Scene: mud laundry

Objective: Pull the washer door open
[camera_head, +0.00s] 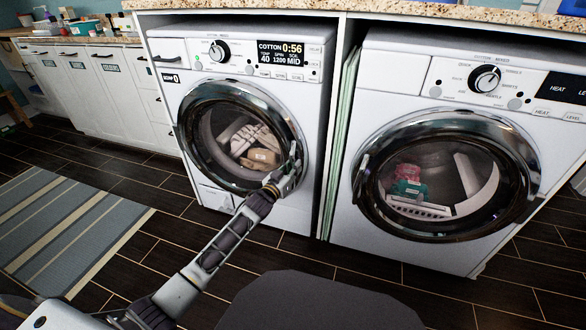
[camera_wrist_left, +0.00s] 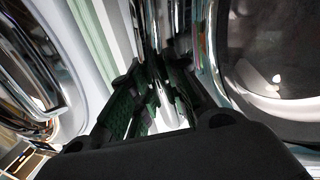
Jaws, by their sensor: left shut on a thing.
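The washer (camera_head: 190,101) is the left of two white front-loading machines, with a lit panel reading COTTON 0:56. Its round chrome-rimmed door (camera_head: 215,88) looks closed, and clothes show through the glass. My left gripper (camera_head: 292,167) is at the right side of the door rim, where the handle sits. In the left wrist view, its dark green-padded fingers (camera_wrist_left: 155,92) are shut around the shiny upright handle (camera_wrist_left: 150,35). The fingers hide part of the handle. My right gripper is not in view.
A second machine, the dryer (camera_head: 352,190), stands to the right with its round door closed. A speckled countertop (camera_head: 300,8) runs above both. White cabinets (camera_head: 115,85) stand at the left, and a striped rug (camera_head: 70,225) lies on the dark tile floor. Floor before the washer looks clear.

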